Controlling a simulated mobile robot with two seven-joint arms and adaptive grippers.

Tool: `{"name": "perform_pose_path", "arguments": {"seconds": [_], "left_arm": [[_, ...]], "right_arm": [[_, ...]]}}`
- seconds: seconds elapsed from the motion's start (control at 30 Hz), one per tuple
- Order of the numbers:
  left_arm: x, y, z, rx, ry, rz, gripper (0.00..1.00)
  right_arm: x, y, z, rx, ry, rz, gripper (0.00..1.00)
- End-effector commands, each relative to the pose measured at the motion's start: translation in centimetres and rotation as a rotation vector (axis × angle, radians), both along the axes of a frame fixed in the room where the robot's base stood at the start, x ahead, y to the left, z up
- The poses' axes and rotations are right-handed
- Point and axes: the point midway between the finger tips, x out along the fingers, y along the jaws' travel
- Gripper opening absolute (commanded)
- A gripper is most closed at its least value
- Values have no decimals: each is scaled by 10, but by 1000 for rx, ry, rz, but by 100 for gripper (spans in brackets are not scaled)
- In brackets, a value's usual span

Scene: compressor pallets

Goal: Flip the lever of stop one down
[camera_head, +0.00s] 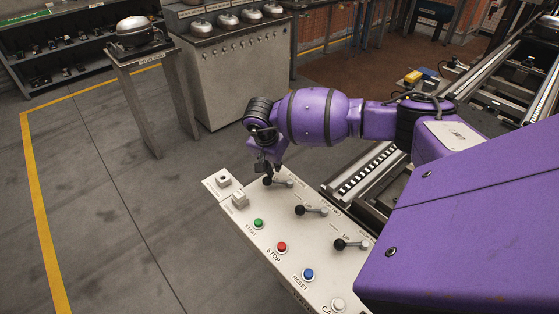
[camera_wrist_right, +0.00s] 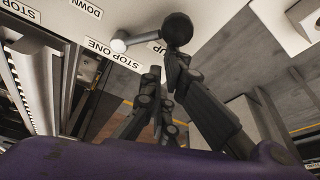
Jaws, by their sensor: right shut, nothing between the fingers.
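The lever of stop one (camera_head: 280,183) is the farthest of three levers on the pale control panel (camera_head: 240,213). In the wrist view, this lever (camera_wrist_right: 145,38) has a black ball knob and a light pivot. Its handle lies on the side of the UP label (camera_wrist_right: 157,48); the DOWN label (camera_wrist_right: 86,8) is on the other side. The STOP ONE label (camera_wrist_right: 113,53) is beside it. My right gripper (camera_head: 264,167) is shut and empty, close by the knob; it also shows in the wrist view (camera_wrist_right: 162,75). Whether it touches the knob is unclear. My left gripper is out of view.
Two more levers (camera_head: 312,211) (camera_head: 352,244) stand nearer on the panel. A green START button (camera_head: 258,223), a red STOP button (camera_head: 282,246) and a blue RESET button (camera_head: 308,274) line its front. A conveyor (camera_head: 365,170) runs behind. Open floor is at left.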

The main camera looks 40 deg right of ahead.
Motion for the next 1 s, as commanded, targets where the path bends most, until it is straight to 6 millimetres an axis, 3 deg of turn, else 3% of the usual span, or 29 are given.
{"name": "perform_pose_path", "arguments": {"seconds": [0.17, 0.67, 1.0], "left_arm": [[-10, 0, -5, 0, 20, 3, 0], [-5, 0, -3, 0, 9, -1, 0], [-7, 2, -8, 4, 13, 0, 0]], "right_arm": [[-1, 0, -2, 0, 2, 0, 0], [-2, 3, -2, 0, 2, 63, 0], [-6, 10, -3, -2, 3, 209, 0]]}}
